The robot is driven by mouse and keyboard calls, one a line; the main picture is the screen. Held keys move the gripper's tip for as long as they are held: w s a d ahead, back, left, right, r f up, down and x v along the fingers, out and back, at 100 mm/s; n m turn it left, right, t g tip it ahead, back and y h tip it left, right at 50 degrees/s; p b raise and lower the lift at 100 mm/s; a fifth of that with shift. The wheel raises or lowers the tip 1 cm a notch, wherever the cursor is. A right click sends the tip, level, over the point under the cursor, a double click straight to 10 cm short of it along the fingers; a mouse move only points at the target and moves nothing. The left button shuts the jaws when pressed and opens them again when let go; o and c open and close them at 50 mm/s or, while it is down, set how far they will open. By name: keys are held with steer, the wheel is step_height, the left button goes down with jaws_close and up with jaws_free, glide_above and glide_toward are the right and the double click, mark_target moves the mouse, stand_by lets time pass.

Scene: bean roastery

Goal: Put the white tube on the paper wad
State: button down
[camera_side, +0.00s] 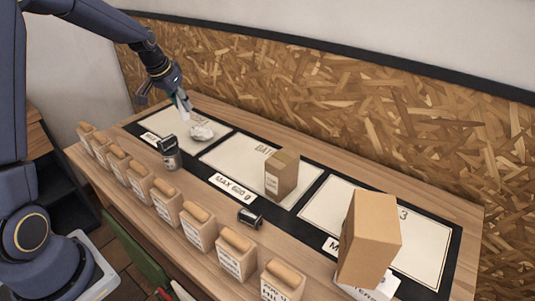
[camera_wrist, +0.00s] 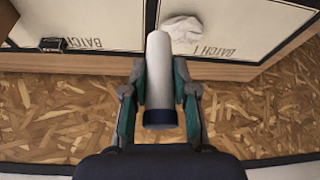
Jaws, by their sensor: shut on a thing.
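My gripper (camera_wrist: 160,98) is shut on the white tube (camera_wrist: 159,62), which has a dark blue band at its near end in the wrist view. In the side view the tube (camera_side: 182,102) hangs tilted from my gripper (camera_side: 175,86), close to the paper wad. The paper wad (camera_side: 201,132) is a crumpled white lump on the first batch panel at the table's far left. In the wrist view the wad (camera_wrist: 182,29) lies just right of the tube's far end. I cannot tell whether the tube touches it.
A metal canister (camera_side: 170,152) stands near the wad. A dark small object (camera_side: 250,217) lies at the front. A chipboard wall (camera_side: 330,110) rises behind.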

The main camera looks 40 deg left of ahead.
mark_target(182, 113)
steer(key=s, duration=0.1)
steer(key=s+d+r, duration=0.1)
steer(key=shift+s+r, duration=0.2)
steer(key=shift+s, duration=0.2)
steer(key=w+a+f, duration=0.2)
steer(key=w+f, duration=0.1)
steer(key=w, duration=0.1)
steer(key=w+a+f, duration=0.2)
steer(key=w, duration=0.1)
steer(key=w+a+f, duration=0.3)
steer(key=w, duration=0.1)
steer(key=shift+w+f, duration=0.5)
steer(key=shift+f, duration=1.65)
steer(key=shift+f, duration=0.15)
steer(key=c, duration=0.9)
jaws_free()
